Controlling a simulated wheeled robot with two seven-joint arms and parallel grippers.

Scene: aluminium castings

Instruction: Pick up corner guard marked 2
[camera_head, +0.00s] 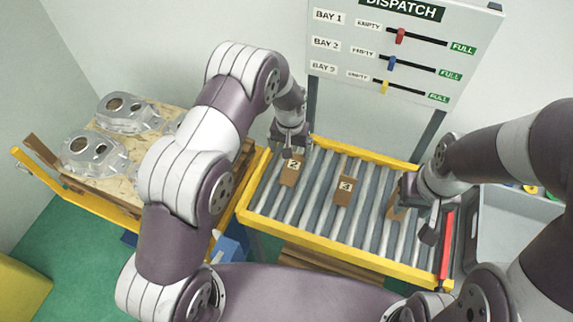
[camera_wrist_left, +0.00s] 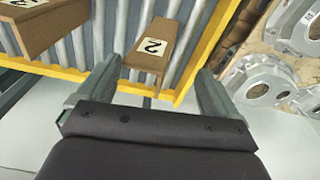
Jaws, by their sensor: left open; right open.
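The corner guard marked 2 (camera_head: 289,175) is a brown angled piece with a white label, lying on the roller conveyor (camera_head: 318,188) near its left end. In the left wrist view the guard (camera_wrist_left: 150,57) shows between the two fingers. My left gripper (camera_head: 290,149) is open at the guard's far end; no grip on it shows. It also shows in the left wrist view (camera_wrist_left: 156,72). My right gripper (camera_head: 418,212) is open at the conveyor's right end, beside another brown guard (camera_head: 394,208) that it partly hides.
A guard marked 3 (camera_head: 344,190) lies mid-conveyor. The conveyor has a raised yellow frame (camera_head: 330,245). A dispatch board (camera_head: 385,50) stands behind it. Aluminium castings (camera_head: 95,157) sit on a wooden board at the left. Bare rollers separate the guards.

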